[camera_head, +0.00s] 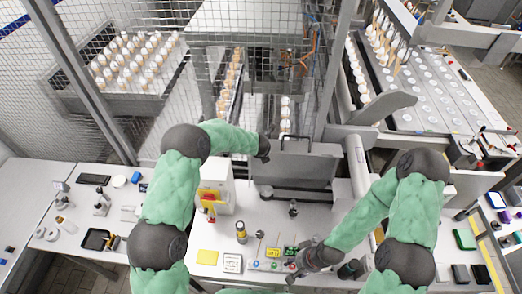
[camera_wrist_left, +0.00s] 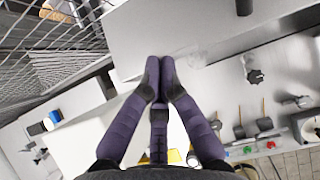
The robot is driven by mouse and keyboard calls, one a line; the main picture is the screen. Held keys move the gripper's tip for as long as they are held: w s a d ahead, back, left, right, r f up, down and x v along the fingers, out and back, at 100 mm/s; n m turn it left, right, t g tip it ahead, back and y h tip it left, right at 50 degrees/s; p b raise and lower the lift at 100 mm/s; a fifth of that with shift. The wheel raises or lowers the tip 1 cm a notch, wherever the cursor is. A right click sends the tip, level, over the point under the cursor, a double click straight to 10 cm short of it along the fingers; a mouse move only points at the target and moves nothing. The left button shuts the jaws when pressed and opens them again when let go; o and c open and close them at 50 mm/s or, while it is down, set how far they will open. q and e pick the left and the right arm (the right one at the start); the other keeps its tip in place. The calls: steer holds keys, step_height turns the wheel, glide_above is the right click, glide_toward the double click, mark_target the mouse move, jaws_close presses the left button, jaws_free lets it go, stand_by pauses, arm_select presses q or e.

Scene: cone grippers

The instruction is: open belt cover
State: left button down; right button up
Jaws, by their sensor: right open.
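The grey belt cover (camera_head: 308,168) stands at the back middle of the workbench, with a thin black handle (camera_head: 284,136) along its upper edge. A broad grey panel (camera_wrist_left: 215,28), seemingly the same cover, fills the top of the left wrist view. My left gripper (camera_head: 264,149) is at the cover's left edge. In the left wrist view its purple fingers (camera_wrist_left: 160,68) lie close together in front of the panel; contact is unclear and I see nothing between them. My right gripper (camera_head: 300,270) is open and low over the front of the bench, beside the button panel.
A button panel (camera_head: 268,265) with coloured buttons lies at the bench front. A white and yellow machine (camera_head: 215,190) is left of the cover. Wire mesh fencing (camera_head: 225,60) rises behind.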

arm_select(q)
steer(key=v, duration=1.2)
stand_by(0.3)
